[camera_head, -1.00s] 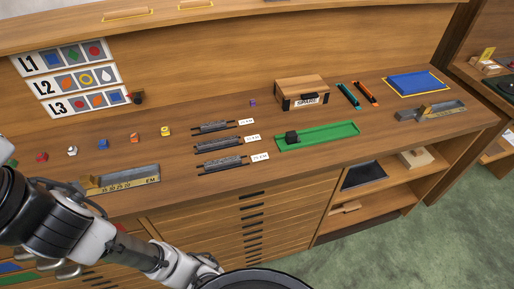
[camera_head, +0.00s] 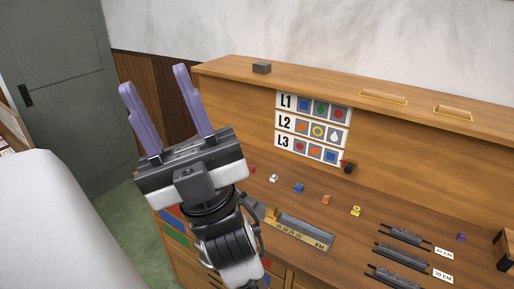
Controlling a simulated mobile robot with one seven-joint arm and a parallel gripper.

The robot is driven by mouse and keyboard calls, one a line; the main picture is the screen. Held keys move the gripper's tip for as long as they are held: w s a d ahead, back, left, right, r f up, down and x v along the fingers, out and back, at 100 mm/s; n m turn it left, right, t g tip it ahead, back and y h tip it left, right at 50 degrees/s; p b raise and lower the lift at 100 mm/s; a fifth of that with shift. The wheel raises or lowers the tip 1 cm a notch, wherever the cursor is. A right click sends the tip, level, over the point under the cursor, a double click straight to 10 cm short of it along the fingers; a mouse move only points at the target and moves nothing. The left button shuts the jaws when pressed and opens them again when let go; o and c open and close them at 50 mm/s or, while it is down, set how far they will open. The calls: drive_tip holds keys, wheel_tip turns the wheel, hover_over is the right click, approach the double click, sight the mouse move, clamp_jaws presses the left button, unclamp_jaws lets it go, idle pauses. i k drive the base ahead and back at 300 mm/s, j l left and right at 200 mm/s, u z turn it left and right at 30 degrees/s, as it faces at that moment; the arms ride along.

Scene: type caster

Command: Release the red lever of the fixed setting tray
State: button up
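A grey setting tray (camera_head: 305,233) with a brass-coloured block (camera_head: 271,214) at its left end and a label at its right end lies near the bench's front edge, right of my arm. I cannot make out a red lever on it; my arm is close to its left end. My gripper (camera_head: 154,79) is raised at the left with its two purple fingers pointing up, wide apart and empty. It is well above and left of the tray.
A black knob (camera_head: 348,168) with a bit of red sits beside the L1–L3 sign (camera_head: 311,128). Small coloured pieces, including a blue one (camera_head: 298,188) and a yellow one (camera_head: 356,211), stand behind the tray. Dark type strips (camera_head: 402,256) lie at the right.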

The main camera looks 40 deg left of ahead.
sight(243, 195)
drive_tip(key=j+u, duration=0.1)
drive_tip(key=u, duration=1.25)
drive_tip(key=i+l, duration=0.05)
